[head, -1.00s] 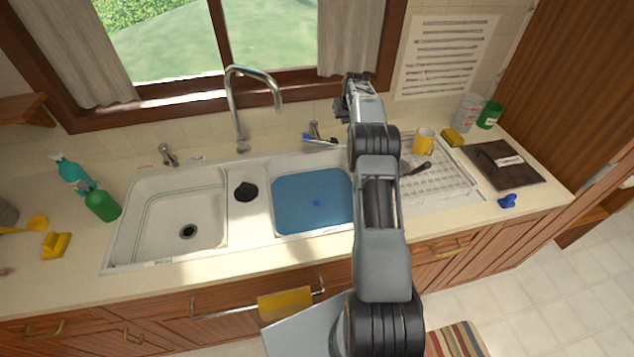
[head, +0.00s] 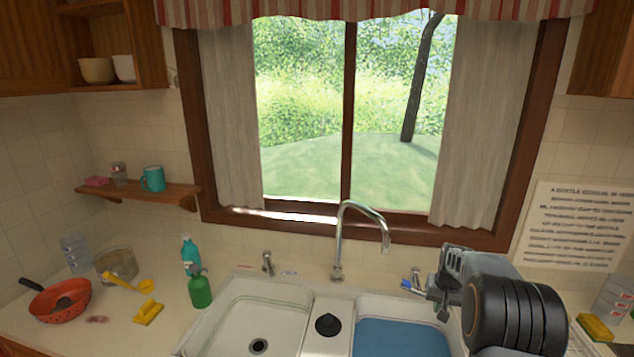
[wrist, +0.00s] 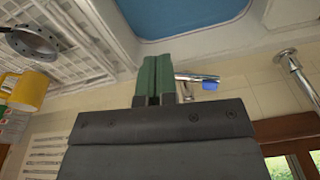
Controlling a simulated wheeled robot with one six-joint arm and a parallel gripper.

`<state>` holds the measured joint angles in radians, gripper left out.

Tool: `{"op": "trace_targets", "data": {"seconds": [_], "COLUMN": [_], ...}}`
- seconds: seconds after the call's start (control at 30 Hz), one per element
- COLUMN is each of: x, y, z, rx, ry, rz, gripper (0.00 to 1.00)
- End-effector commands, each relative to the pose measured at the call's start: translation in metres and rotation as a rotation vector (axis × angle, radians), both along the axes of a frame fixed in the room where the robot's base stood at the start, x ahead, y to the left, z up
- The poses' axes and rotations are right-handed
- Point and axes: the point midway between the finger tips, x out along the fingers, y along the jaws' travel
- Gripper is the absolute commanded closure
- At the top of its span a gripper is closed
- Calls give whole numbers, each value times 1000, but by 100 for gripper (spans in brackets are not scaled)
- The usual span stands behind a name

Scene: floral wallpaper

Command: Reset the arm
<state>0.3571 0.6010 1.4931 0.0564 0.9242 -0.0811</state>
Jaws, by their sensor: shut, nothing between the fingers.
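My gripper (head: 438,306) is at the right in the head view, in front of the window wall, near the right end of the sink. It is shut and empty. In the wrist view its two green fingers (wrist: 156,76) are pressed together with nothing between them. The view is upside down there, with the blue sink basin (wrist: 185,14) at the top. Much of my arm is cut off by the lower right edge of the head view.
The double sink (head: 190,340) has a tall faucet (head: 340,240); a small tap (head: 415,278) stands near my gripper. A green bottle (head: 200,290), red colander (head: 60,298) and metal pot (head: 118,265) stand left. A yellow mug (wrist: 28,90) shows in the wrist view.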

Motion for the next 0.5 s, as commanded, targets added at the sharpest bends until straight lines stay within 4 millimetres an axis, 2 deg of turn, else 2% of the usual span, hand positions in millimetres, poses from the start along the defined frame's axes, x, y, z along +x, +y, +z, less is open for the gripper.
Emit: {"op": "trace_targets", "data": {"seconds": [0.03,0.2,0.3,0.5], "x": [-20,-90,-133,-211], "y": [19,73,101,143], "z": [14,47,59,69], "rx": [-3,-14,-24,-46], "ry": [3,4,-9,-66], "rz": [13,51,82,155], "gripper": [100,100,100,100]}}
